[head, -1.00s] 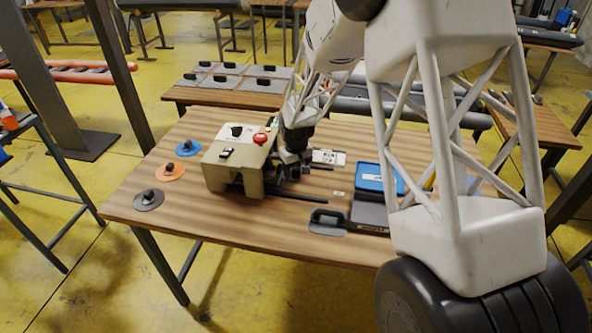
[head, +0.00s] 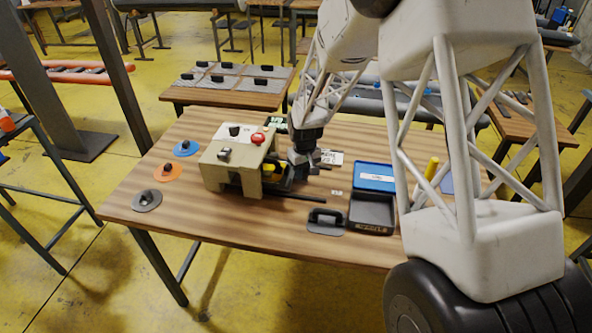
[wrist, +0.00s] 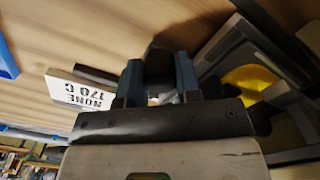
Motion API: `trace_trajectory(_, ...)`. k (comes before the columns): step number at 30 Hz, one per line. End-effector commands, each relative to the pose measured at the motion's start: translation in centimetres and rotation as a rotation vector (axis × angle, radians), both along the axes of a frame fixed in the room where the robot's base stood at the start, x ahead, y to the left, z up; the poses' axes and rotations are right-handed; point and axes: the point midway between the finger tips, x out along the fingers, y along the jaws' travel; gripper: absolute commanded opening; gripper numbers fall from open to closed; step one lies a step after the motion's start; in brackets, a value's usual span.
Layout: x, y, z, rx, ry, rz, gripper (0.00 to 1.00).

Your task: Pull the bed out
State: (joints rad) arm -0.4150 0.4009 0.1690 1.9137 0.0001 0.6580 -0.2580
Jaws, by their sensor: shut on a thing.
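A beige press-like machine (head: 233,160) with a red button stands on the wooden table. Its dark bed (head: 282,184) sticks out of the right side, between two dark rails (head: 300,198). Something yellow (head: 271,170) shows on the bed; it also shows as a yellow disc in the wrist view (wrist: 250,82). My gripper (head: 304,172) is at the bed's outer end, to the right of the machine. In the wrist view its two fingers (wrist: 158,82) are shut on a dark piece, seemingly the bed's handle (wrist: 160,62). The exact contact is partly hidden.
Grey, orange (head: 168,172) and blue discs with knobs lie left of the machine. A blue-lidded open case (head: 373,212) and a dark handled plate (head: 325,221) lie to the right. A white sign (wrist: 80,93) reading "NONE 170 C" lies behind my gripper.

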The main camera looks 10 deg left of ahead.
Motion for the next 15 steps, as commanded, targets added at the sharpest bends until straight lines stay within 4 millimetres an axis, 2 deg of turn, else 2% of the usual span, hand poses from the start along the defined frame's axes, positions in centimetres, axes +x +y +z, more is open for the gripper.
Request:
trace_trajectory(9,0.1,-6.8,0.1,0.000,-0.001,-0.004,0.00)
trace_trajectory(15,0.1,-10.2,0.1,0.001,-0.001,-0.003,0.00)
